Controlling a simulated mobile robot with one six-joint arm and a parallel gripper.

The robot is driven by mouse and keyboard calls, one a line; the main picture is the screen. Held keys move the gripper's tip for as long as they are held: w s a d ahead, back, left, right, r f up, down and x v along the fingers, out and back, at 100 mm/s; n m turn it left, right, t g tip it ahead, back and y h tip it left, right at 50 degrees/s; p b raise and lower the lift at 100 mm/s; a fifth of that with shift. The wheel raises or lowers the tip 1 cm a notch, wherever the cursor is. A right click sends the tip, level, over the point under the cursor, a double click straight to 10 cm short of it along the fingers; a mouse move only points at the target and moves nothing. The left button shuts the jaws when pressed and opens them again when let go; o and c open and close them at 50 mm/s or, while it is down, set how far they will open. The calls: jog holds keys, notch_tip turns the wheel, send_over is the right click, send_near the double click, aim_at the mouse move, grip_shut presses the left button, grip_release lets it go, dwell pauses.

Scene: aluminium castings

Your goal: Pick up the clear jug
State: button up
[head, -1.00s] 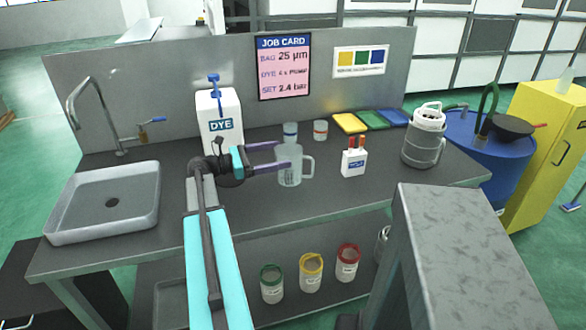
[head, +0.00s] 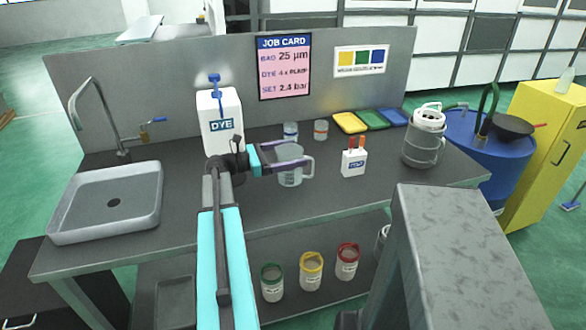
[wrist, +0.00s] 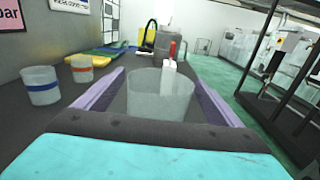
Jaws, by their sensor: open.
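The clear jug (head: 291,178) stands upright on the grey workbench, its handle to the right in the head view. My gripper (head: 304,154) is open, its two purple fingers level with the jug's upper part. In the wrist view the jug (wrist: 160,95) sits between the two spread fingers of the gripper (wrist: 160,78), with a visible gap on either side near the tips.
A blue-banded cup (wrist: 40,85) and an orange-banded cup (wrist: 82,68) stand behind the jug. A white box with red tops (head: 354,163) and a grey canister (head: 424,140) stand to the right. The white dye container (head: 220,105) is behind my gripper.

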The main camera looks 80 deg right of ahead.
jog(key=c, duration=1.5)
jog(key=shift+r, duration=0.15)
jog(key=shift+r, duration=1.1)
jog(key=w+a+r, duration=0.1)
jog(key=a, duration=0.4)
jog(key=w+a+b, duration=0.1)
jog(key=a, duration=0.4)
jog(key=w+a+r+b, duration=0.1)
jog(key=a, duration=0.4)
jog(key=shift+a+r, duration=0.3)
jog(key=shift+a, duration=0.05)
